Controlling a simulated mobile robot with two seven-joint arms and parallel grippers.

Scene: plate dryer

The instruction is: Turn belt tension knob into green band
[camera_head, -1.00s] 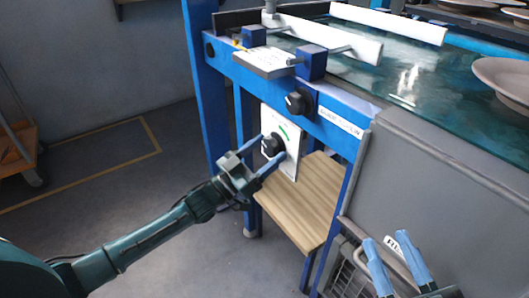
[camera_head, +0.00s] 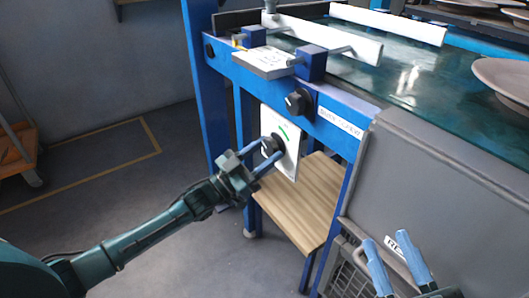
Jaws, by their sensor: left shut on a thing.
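The belt tension knob (camera_head: 269,146) is a black knob on a white plate (camera_head: 292,160) fixed below the blue frame. A short green band (camera_head: 283,133) shows on the plate, just above and right of the knob. My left gripper (camera_head: 261,154) has its blue fingers on either side of the knob and is shut on it. The knob's pointer is too small to make out. My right gripper (camera_head: 398,266) is at the bottom right, its two blue fingers apart with nothing between them.
A second black knob (camera_head: 297,102) sits on the blue frame (camera_head: 341,120) above the plate. A grey panel (camera_head: 440,200) stands to the right, near my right gripper. A wooden shelf (camera_head: 300,205) lies below. Plates (camera_head: 505,78) rest on the belt surface.

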